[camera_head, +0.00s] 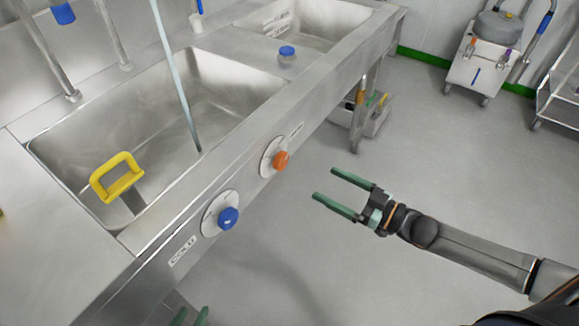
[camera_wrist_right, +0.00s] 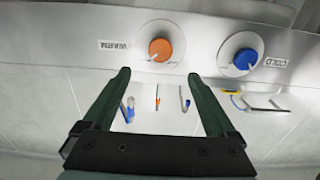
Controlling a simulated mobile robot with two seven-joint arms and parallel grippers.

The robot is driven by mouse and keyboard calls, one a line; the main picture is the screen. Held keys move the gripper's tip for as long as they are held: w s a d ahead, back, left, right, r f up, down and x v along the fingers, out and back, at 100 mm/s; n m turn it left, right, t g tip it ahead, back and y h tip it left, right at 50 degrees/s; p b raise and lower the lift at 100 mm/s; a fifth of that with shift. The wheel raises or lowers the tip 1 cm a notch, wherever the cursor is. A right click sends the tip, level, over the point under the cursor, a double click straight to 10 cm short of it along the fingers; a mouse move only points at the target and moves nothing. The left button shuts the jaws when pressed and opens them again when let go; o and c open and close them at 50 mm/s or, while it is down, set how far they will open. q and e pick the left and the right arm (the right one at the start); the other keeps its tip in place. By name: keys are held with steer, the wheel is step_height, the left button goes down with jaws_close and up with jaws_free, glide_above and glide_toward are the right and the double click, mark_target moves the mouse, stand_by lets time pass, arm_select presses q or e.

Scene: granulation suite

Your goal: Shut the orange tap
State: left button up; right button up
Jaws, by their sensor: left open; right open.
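The orange tap (camera_head: 281,160) is a round knob on a pale dial on the steel sink's front panel. It also shows in the right wrist view (camera_wrist_right: 160,49), beside an upside-down WARM label. My right gripper (camera_head: 324,185) is open and empty, to the right of the orange tap and apart from it. In the right wrist view the fingertips (camera_wrist_right: 159,75) are spread to either side of the tap's line, with the knob beyond them. My left gripper (camera_head: 190,316) is open at the bottom edge, only its fingertips showing, below the blue knob.
A blue knob (camera_head: 228,217) marked COLD sits on the same panel. A thin pale line (camera_head: 175,75), stream or rod, runs down into the sink basin (camera_head: 75,122). A yellow-handled tool (camera_head: 118,178) stands in the basin. A wheeled cart (camera_head: 480,62) stands far right; floor between is clear.

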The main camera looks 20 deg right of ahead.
mark_target(284, 162)
steer(key=b+x, duration=0.1)
steer(key=x, duration=0.9)
steer(key=shift+w+a, duration=0.25)
steer(key=shift+a, duration=0.05)
arm_select(q)
steer(key=shift+s+a+f, duration=0.2)
steer(key=shift+s+f, duration=0.15)
steer(key=shift+f, duration=0.35)
arm_select(e)
steer(key=shift+w+a, duration=0.35)
steer(key=shift+w, duration=0.15)
steer(key=shift+c, duration=0.4)
steer(key=c, duration=1.3)
arm_select(q)
steer(key=shift+w+r, duration=0.1)
steer(key=shift+w, duration=0.05)
